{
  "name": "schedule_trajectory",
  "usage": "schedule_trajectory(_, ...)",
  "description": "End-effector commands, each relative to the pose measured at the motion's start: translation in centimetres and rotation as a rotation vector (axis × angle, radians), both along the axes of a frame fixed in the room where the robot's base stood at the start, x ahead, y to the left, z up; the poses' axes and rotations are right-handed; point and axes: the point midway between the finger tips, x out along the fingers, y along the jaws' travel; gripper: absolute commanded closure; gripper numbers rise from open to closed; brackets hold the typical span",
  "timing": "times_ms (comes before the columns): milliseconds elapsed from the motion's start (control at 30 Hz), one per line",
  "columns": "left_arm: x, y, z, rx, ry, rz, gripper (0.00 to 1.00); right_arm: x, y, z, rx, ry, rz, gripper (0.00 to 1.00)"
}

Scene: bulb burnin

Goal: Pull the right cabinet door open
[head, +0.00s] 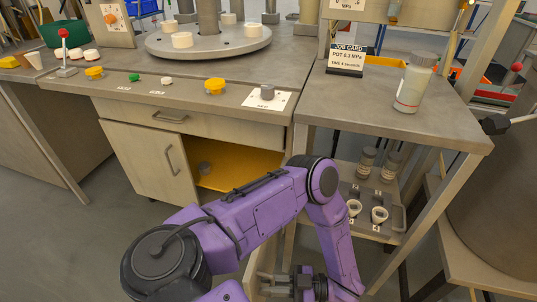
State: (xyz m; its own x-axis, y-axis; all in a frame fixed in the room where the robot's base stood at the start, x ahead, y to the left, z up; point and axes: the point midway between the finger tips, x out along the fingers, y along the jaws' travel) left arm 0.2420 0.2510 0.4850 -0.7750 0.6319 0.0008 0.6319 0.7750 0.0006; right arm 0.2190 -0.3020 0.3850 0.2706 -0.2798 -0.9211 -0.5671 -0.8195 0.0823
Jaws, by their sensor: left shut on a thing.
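The right cabinet door (254,268) stands swung out toward me, seen nearly edge-on and largely hidden behind my purple left arm. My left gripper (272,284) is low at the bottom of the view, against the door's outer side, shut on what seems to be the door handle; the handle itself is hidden. The left cabinet door (140,160) is closed, with its bar handle (172,156) visible. My right gripper is not in view.
Above is a drawer (185,121), shut. Yellow and green buttons line the bench's front edge. To the right stands a side table (400,122) with a white jar (414,82) and job card (347,60); a rack with jars and cups (375,195) sits below. Floor at left is clear.

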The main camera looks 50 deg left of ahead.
Motion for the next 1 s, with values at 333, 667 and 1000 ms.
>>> schedule_trajectory(333,0.0,-0.1,-0.2,-0.004,0.001,-0.001,1.00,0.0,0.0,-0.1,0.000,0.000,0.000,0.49)
schedule_trajectory(667,0.0,-0.1,-0.1,-0.003,0.001,0.000,0.67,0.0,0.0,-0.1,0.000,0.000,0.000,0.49)
schedule_trajectory(1000,1.8,-1.5,-0.3,-0.001,-0.004,-0.004,0.67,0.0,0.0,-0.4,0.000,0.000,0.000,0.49)
